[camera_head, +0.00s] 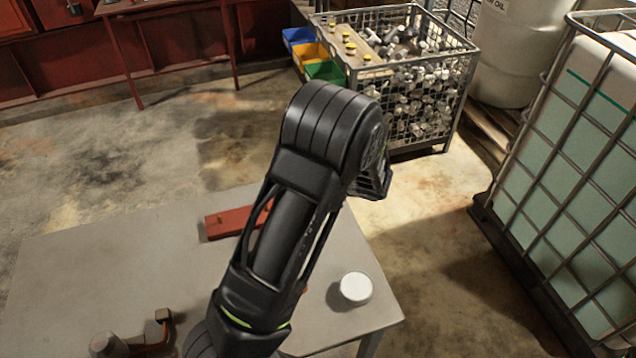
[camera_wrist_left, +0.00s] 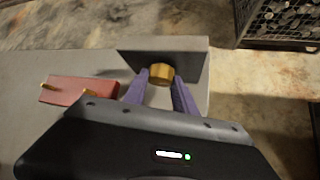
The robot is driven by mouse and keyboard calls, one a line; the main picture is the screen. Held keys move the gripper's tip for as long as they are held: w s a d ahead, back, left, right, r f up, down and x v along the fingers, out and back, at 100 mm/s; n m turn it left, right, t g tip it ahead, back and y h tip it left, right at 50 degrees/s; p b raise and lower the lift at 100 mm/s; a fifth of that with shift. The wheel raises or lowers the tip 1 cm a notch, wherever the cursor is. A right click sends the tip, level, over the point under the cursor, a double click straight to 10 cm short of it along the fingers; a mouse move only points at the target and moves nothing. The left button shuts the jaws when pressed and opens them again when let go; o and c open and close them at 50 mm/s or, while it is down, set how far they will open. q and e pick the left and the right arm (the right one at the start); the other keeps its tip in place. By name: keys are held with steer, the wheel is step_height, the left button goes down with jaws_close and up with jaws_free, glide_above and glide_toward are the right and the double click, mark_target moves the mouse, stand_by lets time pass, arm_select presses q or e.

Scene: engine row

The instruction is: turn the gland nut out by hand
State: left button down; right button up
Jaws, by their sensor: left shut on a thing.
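The gland nut (camera_wrist_left: 160,72) is a short brass-coloured cylinder in the left wrist view. It sits against the front of an upright grey plate (camera_wrist_left: 190,56). My left gripper (camera_wrist_left: 158,79) has its two purple fingers on either side of the nut and is shut on it. I cannot tell how far the nut is threaded in. In the head view my dark arm crosses the middle of the picture and hides the nut, the plate and the fingers. My right gripper is not in view.
A red block (camera_head: 228,222) lies on the grey table (camera_head: 90,250); its brass pins show in the wrist view. A white round object (camera_head: 356,288) stands near the right edge. A mesh crate (camera_head: 420,110) stands beyond the table.

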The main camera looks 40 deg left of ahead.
arm_select(q)
steer(key=c, duration=1)
jaws_free()
steer(key=shift+w, duration=0.1)
steer(key=shift+r, duration=0.1)
steer(key=v, duration=0.7)
steer(key=shift+d+b, duration=0.3)
steer(key=shift+b, duration=0.15)
steer(key=shift+r, duration=0.15)
